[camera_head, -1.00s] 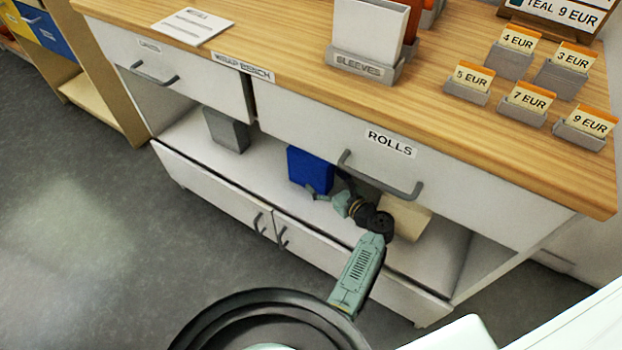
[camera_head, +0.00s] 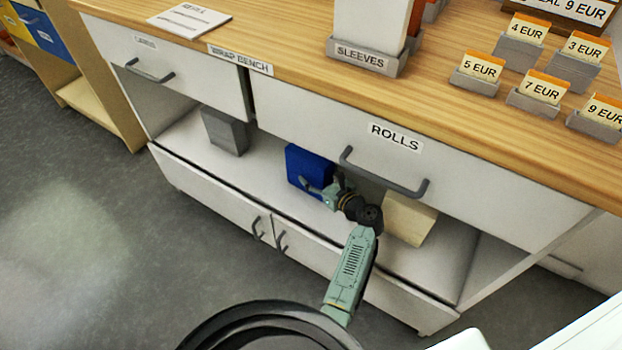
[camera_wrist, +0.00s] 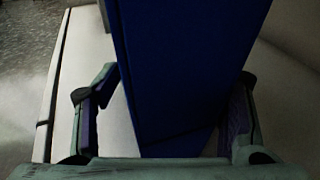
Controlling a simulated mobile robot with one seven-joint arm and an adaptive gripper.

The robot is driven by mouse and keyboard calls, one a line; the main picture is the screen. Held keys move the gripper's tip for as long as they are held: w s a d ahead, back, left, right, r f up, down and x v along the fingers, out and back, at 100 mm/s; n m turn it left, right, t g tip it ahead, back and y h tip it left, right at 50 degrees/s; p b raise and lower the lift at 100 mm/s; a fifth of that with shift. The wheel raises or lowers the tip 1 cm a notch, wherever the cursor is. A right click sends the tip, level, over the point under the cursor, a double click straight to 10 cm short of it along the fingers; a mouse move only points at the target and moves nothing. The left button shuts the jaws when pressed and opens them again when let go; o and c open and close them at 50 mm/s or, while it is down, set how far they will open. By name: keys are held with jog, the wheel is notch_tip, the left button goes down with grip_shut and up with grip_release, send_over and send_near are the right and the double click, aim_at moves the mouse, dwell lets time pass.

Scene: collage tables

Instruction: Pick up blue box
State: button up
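The blue box (camera_head: 306,166) stands on the open shelf under the bench top, left of the ROLLS drawer handle. In the wrist view the blue box (camera_wrist: 180,65) fills the middle, between the two fingers. My gripper (camera_head: 320,190) is at the box's front right side in the head view. In the wrist view my gripper (camera_wrist: 172,92) is open, with a finger on each side of the box. A gap shows at the left finger. The right finger is close to the box; I cannot tell whether it touches.
A grey box (camera_head: 225,131) stands to the left on the shelf (camera_head: 262,168), and a cream box (camera_head: 409,219) stands to the right, near my wrist. The drawer with the ROLLS label (camera_head: 396,137) and its handle (camera_head: 380,176) overhang the shelf. Low cabinet doors are below.

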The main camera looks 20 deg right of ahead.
jog(key=c, duration=1.1)
jog(key=shift+o, duration=0.2)
jog(key=shift+r, duration=0.15)
